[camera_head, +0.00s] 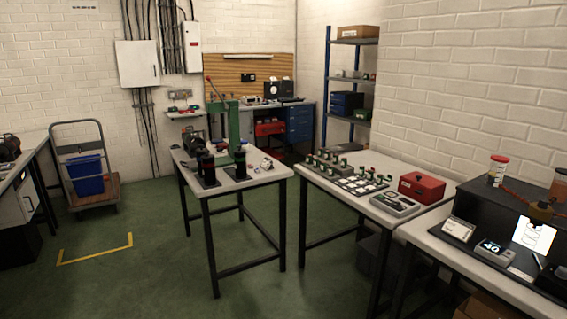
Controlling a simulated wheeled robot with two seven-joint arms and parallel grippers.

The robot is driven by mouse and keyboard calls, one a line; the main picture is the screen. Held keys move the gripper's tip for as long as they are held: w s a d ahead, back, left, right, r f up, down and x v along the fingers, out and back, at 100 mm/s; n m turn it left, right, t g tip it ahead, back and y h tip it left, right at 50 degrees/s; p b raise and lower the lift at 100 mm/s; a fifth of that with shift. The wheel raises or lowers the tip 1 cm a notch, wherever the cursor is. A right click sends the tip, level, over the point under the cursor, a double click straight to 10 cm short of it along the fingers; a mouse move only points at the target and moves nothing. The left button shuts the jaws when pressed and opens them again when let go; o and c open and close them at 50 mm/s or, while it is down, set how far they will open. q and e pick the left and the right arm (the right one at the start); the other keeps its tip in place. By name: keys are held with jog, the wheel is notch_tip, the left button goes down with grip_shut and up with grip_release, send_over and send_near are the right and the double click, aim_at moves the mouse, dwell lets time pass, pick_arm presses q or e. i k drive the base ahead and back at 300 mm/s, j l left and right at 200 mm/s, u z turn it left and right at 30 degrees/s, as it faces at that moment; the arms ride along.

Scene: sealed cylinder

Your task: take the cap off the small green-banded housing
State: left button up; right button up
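Two dark upright cylinders stand on dark plates on the middle table (262,178). The right one, with a hint of green near its top, looks like the small green-banded housing (240,163). The left one is another dark cylinder (208,169), seemingly with a reddish band. Both are far off and small, so I cannot make out a cap on either. Neither of my grippers is in view, and nothing is seen touching the cylinders.
A green lever press (233,122) stands behind the cylinders. The table to the right holds several small green-marked parts, a grey device (396,203) and a red box (421,187). A cart with a blue bin (84,175) stands left. Green floor is clear in front.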

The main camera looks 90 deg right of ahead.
aim_at(240, 161)
jog(key=z, duration=2.5)
jog(key=i+l+u, duration=0.1)
jog(key=i, duration=0.4)
jog(key=i+l+u, duration=0.1)
jog(key=i, duration=0.4)
